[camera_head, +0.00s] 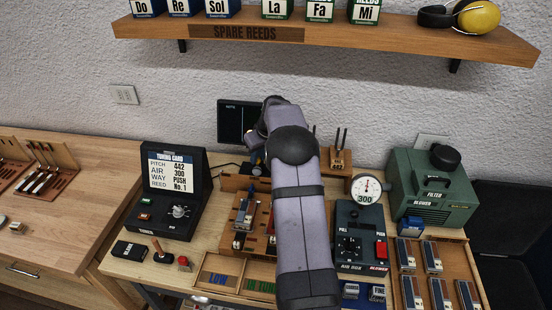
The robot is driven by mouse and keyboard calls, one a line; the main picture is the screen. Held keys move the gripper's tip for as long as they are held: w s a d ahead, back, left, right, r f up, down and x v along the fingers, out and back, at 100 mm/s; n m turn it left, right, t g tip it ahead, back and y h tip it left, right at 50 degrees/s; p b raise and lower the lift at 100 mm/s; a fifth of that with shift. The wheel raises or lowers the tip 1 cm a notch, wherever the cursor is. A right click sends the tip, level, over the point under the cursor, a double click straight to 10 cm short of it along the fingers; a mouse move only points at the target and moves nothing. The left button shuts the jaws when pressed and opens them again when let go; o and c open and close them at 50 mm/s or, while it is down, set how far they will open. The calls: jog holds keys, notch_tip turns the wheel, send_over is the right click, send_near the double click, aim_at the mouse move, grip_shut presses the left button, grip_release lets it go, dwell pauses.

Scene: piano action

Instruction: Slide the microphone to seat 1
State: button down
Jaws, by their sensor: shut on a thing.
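My gripper (257,163) is at the back of the wooden work rack (229,184), in front of the dark tuner screen (231,118). It points down and is shut on a small dark thing, which appears to be the microphone. My arm and the jaws hide most of it, so its shape and its exact seat cannot be told. Blue and metal reed parts (245,211) stand in the rack in front of my gripper. No seat number is readable. The right part of the rack is behind my arm.
A tuning card case (172,205) stands left of the rack. An air gauge box (361,238) and green blower (437,185) stand to the right. Trays marked LOW (217,280) and in tune lie in front. A shelf (330,36) hangs above.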

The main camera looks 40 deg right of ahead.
jog(key=shift+w+a, duration=0.35)
jog(key=shift+w, duration=0.05)
jog(key=c, duration=1.6)
grip_release()
jog(key=shift+s+r, duration=0.1)
jog(key=shift+b+v, duration=1.5)
jog(key=shift+v, duration=2.1)
